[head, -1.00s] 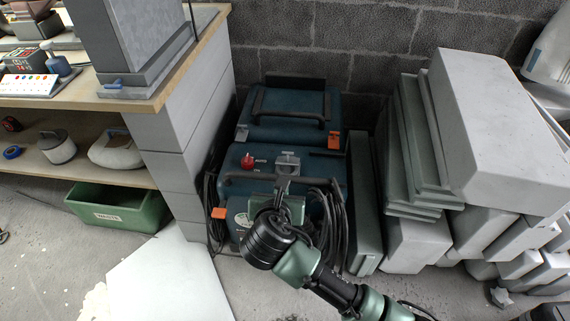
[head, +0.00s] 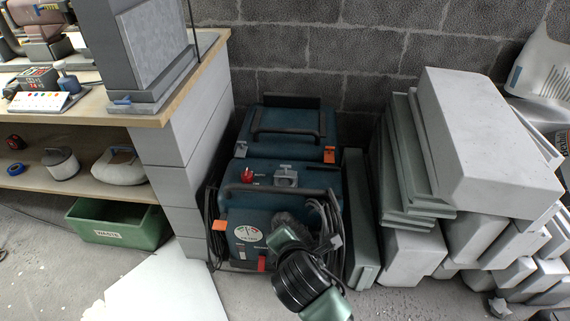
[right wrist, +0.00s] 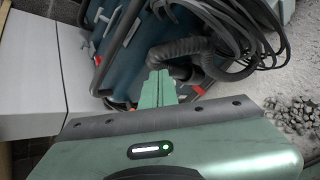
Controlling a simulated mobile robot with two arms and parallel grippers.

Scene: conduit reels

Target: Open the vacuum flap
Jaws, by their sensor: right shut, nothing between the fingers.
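The vacuum is a dark teal machine (head: 262,207) with a black bar handle, a red knob (head: 247,175), a round gauge (head: 248,233) and a red switch (head: 262,263) on its front. A grey bracket-like piece (head: 286,178) sits on its top; I cannot tell whether this is the flap. A ribbed black hose (right wrist: 180,54) bends at the vacuum's front. My right gripper (right wrist: 158,86) is shut and empty, its green fingers together, pointing at the vacuum near the hose. In the head view my right wrist hides its fingertips. My left gripper is not in view.
A second teal case (head: 290,125) stands behind the vacuum. Coiled black cable (head: 328,222) hangs at its right. Grey blocks and slabs (head: 480,140) are stacked at the right. A workbench (head: 165,116) and green bin (head: 118,222) stand at the left.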

